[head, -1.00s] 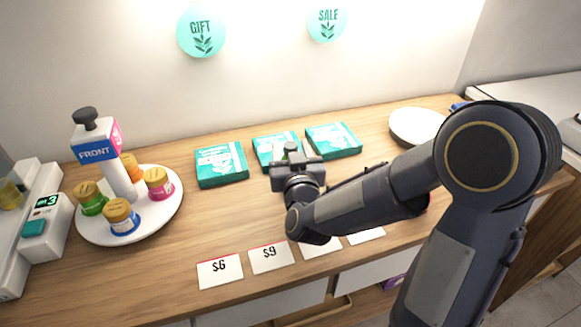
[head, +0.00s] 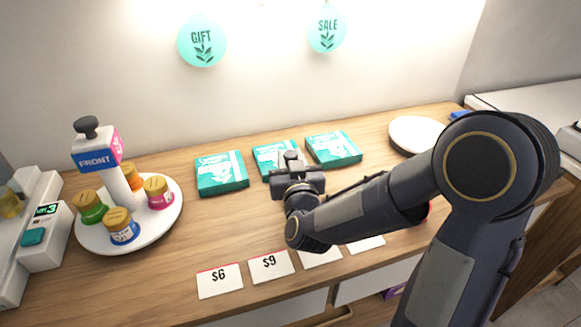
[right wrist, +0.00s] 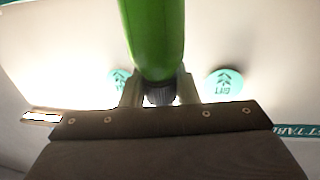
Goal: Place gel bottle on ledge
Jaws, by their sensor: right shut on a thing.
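In the right wrist view a green gel bottle (right wrist: 155,40) stands up between the fingers of my right gripper (right wrist: 159,92), with its dark cap end at the jaws. The gripper is shut on it. In the head view my right gripper (head: 291,160) is over the wooden counter, in front of the middle teal box, and the bottle is hidden by the gripper and arm. I cannot pick out which surface is the ledge. My left gripper is not in view.
Several teal boxes (head: 221,174) lie along the back of the counter (head: 225,225). A round white tray (head: 86,238) with small jars stands at left and a white plate (head: 417,133) at back right. Price cards (head: 219,281) line the front edge. A red thing behind my arm is mostly hidden.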

